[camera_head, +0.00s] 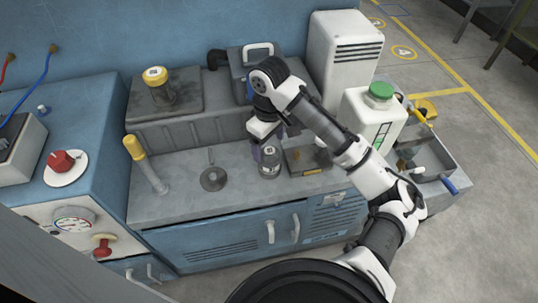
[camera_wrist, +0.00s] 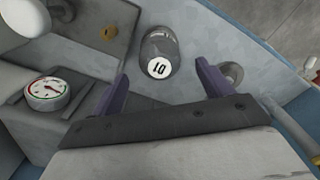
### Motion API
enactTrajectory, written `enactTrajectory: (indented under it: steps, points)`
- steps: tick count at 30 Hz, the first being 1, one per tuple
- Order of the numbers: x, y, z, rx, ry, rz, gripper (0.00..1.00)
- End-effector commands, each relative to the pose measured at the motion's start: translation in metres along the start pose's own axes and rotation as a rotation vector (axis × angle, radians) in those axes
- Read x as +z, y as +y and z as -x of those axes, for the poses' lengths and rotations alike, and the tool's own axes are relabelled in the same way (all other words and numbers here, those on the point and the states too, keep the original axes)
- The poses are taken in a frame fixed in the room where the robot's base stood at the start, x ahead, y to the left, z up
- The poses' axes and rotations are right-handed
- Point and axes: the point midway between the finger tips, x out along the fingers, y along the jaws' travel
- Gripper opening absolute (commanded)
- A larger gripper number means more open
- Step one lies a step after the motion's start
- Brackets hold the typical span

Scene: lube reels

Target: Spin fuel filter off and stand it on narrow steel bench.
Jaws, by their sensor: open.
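A grey metal canister (camera_head: 269,170) with a white top stands upright on the grey steel worktop (camera_head: 190,207). In the wrist view the canister (camera_wrist: 159,49) shows a "10" on its white end. I cannot tell for sure whether it is the fuel filter. My gripper (camera_head: 269,146) is open above and just behind it, pointing down. In the wrist view the purple fingers of my gripper (camera_wrist: 163,75) are spread, and the canister lies ahead of the gap, not between them. A yellow-capped canister (camera_head: 158,88) sits on a dark raised block at the back left.
A round metal disc (camera_head: 213,179) lies left of the canister. A yellow-topped handle (camera_head: 135,148) rises at the left. A dial gauge (camera_wrist: 47,90) is near my gripper. A green-capped white container (camera_head: 372,115) stands right.

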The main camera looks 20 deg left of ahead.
Motion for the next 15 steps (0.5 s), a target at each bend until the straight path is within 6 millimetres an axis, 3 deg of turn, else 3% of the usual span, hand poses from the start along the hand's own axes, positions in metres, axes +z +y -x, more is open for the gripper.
enactTrajectory:
  steps: [6,15]
  points:
    - [0.000,-0.001,-0.042,-0.004,0.002,-0.001,0.79]
    - [0.000,0.000,-0.067,0.000,0.001,0.000,0.79]
